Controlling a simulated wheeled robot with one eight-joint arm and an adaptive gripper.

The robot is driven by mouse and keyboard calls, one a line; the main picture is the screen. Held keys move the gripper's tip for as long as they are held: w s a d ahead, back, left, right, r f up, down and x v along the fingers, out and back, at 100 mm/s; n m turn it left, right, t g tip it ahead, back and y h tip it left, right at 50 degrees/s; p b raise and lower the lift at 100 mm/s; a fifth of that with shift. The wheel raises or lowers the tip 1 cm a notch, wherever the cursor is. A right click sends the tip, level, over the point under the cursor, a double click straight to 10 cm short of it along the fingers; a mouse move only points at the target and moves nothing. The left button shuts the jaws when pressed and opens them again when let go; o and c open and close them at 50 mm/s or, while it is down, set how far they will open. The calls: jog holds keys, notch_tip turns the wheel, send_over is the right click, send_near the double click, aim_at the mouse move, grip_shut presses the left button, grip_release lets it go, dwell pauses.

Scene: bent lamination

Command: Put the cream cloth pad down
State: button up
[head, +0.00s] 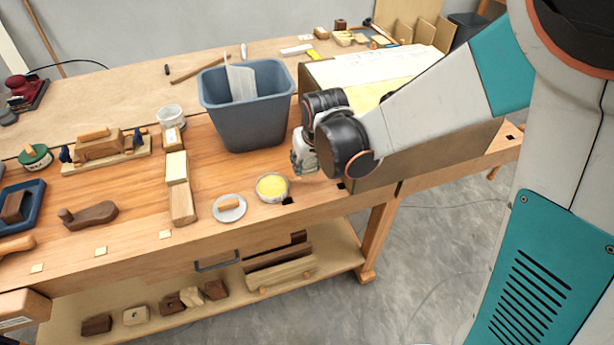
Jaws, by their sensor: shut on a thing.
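My gripper (303,165) is low over the right part of the workbench, just right of the grey bin and behind the tin of yellow wax. Its fingers point down and are partly hidden by my wrist. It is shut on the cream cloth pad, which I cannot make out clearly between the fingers. I cannot tell whether the pad touches the bench. A round tin of yellow wax (272,187) stands open near the front edge. A white saucer (229,215) with a small tan piece on it (229,203) lies to its left.
The grey bin (250,125) stands behind. A large box (400,165) is close on the right, under my arm. Wooden blocks (182,203), a white tub (170,117) and a wooden plane (95,212) are to the left. Bare bench shows between the blocks and the bin.

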aim_at(307, 173)
jog(key=shift+f+b, duration=1.5)
jog(key=shift+f, duration=0.7)
jog(key=shift+f, duration=0.15)
jog(key=o, duration=1.2)
